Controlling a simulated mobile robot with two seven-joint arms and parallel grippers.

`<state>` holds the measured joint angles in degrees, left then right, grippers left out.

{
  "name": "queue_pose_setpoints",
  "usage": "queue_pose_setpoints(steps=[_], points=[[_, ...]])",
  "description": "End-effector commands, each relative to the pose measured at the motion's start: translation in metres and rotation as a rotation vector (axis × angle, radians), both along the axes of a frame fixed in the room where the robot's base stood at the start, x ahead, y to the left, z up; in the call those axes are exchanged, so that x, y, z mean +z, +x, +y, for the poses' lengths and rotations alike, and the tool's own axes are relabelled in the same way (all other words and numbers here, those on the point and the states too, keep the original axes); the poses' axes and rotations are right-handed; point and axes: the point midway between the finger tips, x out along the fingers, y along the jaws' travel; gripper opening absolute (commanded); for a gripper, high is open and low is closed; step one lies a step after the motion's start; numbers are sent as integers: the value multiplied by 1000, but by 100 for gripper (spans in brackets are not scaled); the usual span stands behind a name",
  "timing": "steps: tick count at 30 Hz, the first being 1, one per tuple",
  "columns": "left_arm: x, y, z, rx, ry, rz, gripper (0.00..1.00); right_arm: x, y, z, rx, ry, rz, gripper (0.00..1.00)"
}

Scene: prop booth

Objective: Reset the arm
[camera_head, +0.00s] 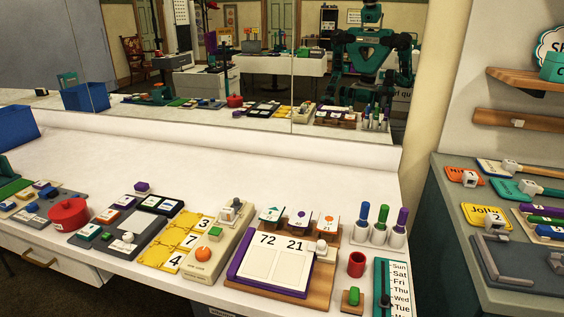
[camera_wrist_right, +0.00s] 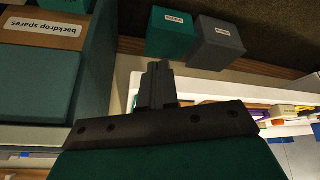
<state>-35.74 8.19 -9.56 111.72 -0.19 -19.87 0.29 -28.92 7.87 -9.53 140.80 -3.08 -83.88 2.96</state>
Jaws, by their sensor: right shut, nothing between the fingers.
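My right gripper (camera_wrist_right: 158,66) shows in the right wrist view, its dark fingers pressed together with nothing between them. It is apart from the things around it, with a teal box (camera_wrist_right: 171,32) and a grey box (camera_wrist_right: 217,43) beyond its fingertips. Neither gripper shows directly in the head view. The mirror there holds a teal and black robot reflection (camera_head: 370,52), too small to read its grippers. My left gripper is not in view.
A white counter (camera_head: 330,165) carries a red pot (camera_head: 68,213), yellow number cards (camera_head: 183,240), a purple-edged board (camera_head: 272,262) and marker holders (camera_head: 378,232). A grey-topped side counter (camera_head: 480,238) stands at right. The counter's back strip is clear.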

Motion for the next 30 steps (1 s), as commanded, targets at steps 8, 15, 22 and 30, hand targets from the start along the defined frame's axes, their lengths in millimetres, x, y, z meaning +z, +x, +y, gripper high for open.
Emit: queue_pose_setpoints(steps=[8, 15, 22, 30], points=[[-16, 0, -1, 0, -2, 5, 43, -42, -30, -1, 28, 22, 107, 0], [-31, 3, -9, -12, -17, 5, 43, -83, -2, 14, 58, 63, -49, 0], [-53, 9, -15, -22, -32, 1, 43, -134, 27, 33, 92, 124, -254, 0], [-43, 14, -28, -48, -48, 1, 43, -150, 45, 49, 116, 190, -479, 0]])
